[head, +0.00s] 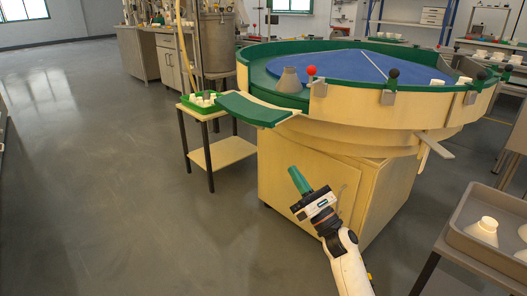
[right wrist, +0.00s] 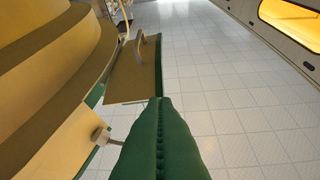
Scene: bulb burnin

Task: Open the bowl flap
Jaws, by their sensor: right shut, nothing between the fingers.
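The large round bowl (head: 345,108) has pale wooden walls, a green rim and a blue inside. A green-topped curved flap or chute piece (head: 255,108) sticks out from its front left; I cannot tell for certain that this is the bowl flap. In the right wrist view, a brown panel (right wrist: 130,80) with a small metal handle (right wrist: 139,46) sits beside the curved bowl wall (right wrist: 45,80). My right gripper (head: 297,176) has green fingers, shut and empty, below the bowl and in front of its cabinet. Its fingers (right wrist: 161,130) fill the lower middle of the wrist view.
A small table (head: 222,152) with a green tray (head: 203,108) stands left of the cabinet (head: 310,185). A grey tray (head: 470,238) holds white parts at lower right. The left floor is clear.

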